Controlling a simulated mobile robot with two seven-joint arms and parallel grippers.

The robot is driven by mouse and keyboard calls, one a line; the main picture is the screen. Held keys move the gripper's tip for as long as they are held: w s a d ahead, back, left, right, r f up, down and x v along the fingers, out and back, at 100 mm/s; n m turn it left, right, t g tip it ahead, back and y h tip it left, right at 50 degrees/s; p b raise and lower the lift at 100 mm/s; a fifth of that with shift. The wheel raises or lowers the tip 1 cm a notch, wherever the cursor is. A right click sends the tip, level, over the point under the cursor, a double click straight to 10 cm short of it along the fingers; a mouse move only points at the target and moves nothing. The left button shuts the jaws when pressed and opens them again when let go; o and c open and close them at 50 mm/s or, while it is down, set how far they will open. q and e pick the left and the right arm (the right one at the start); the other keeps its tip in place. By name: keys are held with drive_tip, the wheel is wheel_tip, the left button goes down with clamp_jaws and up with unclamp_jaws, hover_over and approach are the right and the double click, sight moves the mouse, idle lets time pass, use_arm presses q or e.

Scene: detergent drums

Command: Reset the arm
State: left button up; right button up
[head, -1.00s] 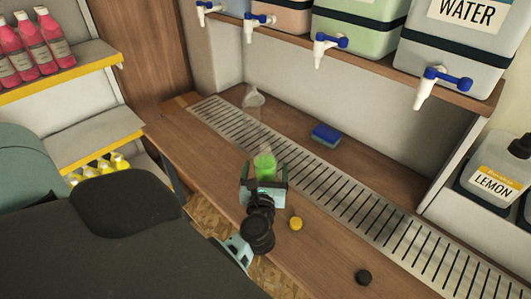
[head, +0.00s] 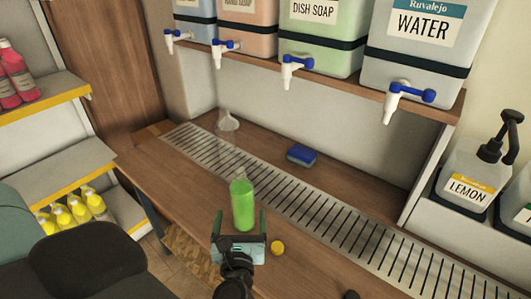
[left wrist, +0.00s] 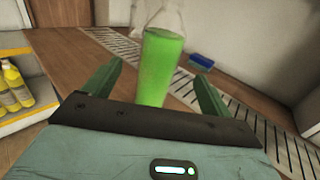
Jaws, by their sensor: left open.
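My left gripper (head: 239,228) is open at the front of the wooden counter. A clear bottle with green liquid (head: 242,206) stands upright on the counter just beyond its fingertips. In the left wrist view the bottle (left wrist: 160,65) shows past and between the two spread fingers (left wrist: 158,80), which do not appear to touch it. The bottle's clear upper part is faint in the head view. My right gripper is not in view.
A metal drain grate (head: 300,205) runs along the counter (head: 180,195). A blue sponge (head: 301,155), a yellow cap (head: 277,248) and a clear funnel-like piece (head: 228,122) lie around it. Drums with taps, such as the water drum (head: 415,60), stand on the shelf above.

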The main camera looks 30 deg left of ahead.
use_arm(q)
drive_tip(key=shift+s+d+r+m+t+h, duration=0.1)
drive_tip(key=shift+s+d+m+t+h, duration=0.1)
drive_tip(key=shift+m, duration=0.35)
drive_tip(key=shift+s+d+r+m+t+h, duration=0.1)
drive_tip(key=shift+m+t, duration=0.1)
drive_tip(key=shift+m, duration=0.35)
drive_tip(key=s+d+f+m+t+h+p, duration=0.15)
drive_tip(key=s+d+m+h, duration=0.4)
drive_tip(key=m, duration=0.75)
drive_tip(key=s+d+f+m+h+p, duration=0.35)
drive_tip(key=d+m+h, duration=0.2)
drive_tip(key=m, duration=0.75)
drive_tip(key=s+f+m+g+p, duration=0.1)
drive_tip(key=s+f+m+g, duration=0.3)
drive_tip(key=s+m, duration=0.4)
drive_tip(key=s+a+f+m+g+p, duration=0.1)
drive_tip(key=s+f+m+g, duration=0.3)
drive_tip(key=s+f+m, duration=0.2)
drive_tip(key=s+m, duration=0.2)
drive_tip(key=m, duration=0.1)
drive_tip(key=shift+s+h, duration=0.3)
drive_tip(key=shift+h, duration=0.1)
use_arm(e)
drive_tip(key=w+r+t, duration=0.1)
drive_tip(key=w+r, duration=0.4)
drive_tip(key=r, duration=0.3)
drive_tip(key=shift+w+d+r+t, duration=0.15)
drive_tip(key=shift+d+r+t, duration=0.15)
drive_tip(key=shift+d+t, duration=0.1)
